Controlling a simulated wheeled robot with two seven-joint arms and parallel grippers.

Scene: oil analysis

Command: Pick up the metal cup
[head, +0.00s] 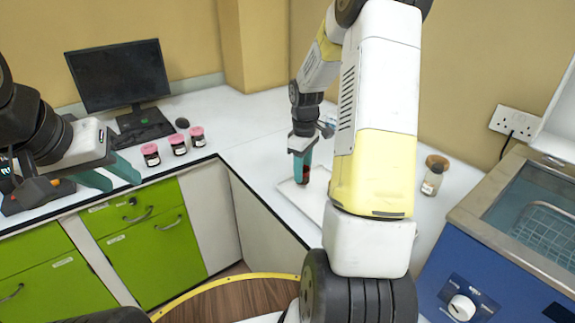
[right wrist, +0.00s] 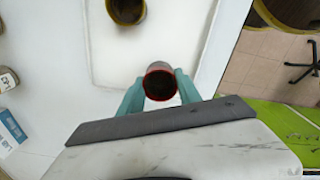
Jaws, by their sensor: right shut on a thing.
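A small metal cup (right wrist: 160,82) with a red rim and a dark inside is between the teal fingers of my right gripper (right wrist: 160,92) in the right wrist view. The fingers touch it from both sides. In the head view the cup (head: 304,172) looks dark reddish and is partly covered by a finger of my right gripper (head: 301,160). It is over or on the white tray (head: 320,205); I cannot tell whether its base touches. My left gripper (head: 108,175) is open and empty, in front of the left counter.
Several pink-lidded jars (head: 178,145) stand near the left counter edge, by a monitor (head: 118,75) and keyboard. A brown-topped jar (head: 433,178) stands right of my right arm, beside a blue bath (head: 470,255). A brown-rimmed container (right wrist: 126,10) is near the cup.

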